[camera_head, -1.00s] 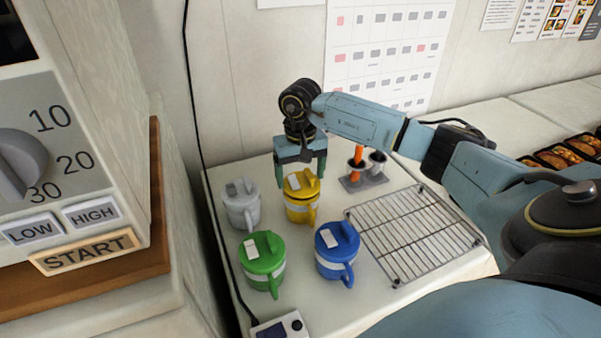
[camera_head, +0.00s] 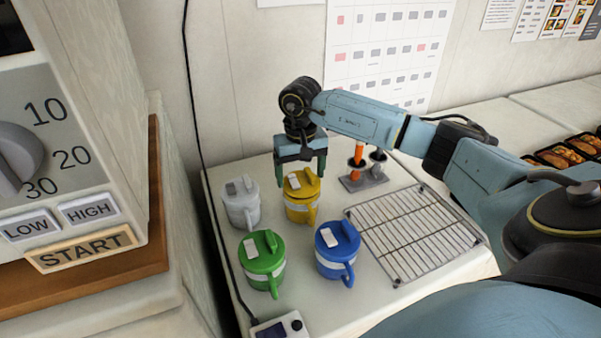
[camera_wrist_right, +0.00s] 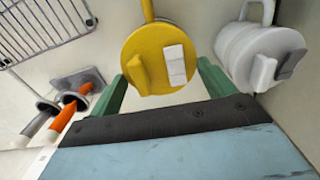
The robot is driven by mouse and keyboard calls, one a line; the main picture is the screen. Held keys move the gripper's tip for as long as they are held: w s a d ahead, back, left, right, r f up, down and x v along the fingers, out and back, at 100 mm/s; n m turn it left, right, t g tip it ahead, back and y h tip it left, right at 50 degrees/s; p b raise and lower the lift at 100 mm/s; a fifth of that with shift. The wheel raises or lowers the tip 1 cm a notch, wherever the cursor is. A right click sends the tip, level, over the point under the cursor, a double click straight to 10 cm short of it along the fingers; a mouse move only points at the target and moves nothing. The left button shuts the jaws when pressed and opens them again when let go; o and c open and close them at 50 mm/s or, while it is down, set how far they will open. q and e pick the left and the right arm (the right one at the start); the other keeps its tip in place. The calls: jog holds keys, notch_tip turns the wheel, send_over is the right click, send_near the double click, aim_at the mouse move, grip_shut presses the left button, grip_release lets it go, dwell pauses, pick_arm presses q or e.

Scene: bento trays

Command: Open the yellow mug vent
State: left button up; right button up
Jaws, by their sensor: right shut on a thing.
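The yellow mug (camera_head: 299,210) stands at the back of the group of mugs, with a lid that bears a white tab (camera_head: 293,181) and a raised yellow ridge. In the right wrist view the yellow lid (camera_wrist_right: 150,45) shows its white tab (camera_wrist_right: 175,65) lying flat beside the ridge (camera_wrist_right: 137,75). My right gripper (camera_head: 300,176) is over the mug from behind, with its green fingers on opposite sides. It is shut on the yellow mug near the lid; the exact finger contact is hard to see. My left gripper is not in view.
A grey mug (camera_head: 241,207), green mug (camera_head: 263,274) and blue mug (camera_head: 337,258) stand close by. A black cable runs along the left table edge.

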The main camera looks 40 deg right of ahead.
jog(key=shift+f+b, duration=0.2)
jog(key=shift+b, duration=0.15)
dwell(1.1)
jog(key=o, duration=0.9)
jog(key=shift+r, duration=0.1)
jog(key=shift+r+p, duration=2.15)
jog(key=shift+r, duration=1.35)
jog(key=shift+f, duration=0.1)
grip_shut()
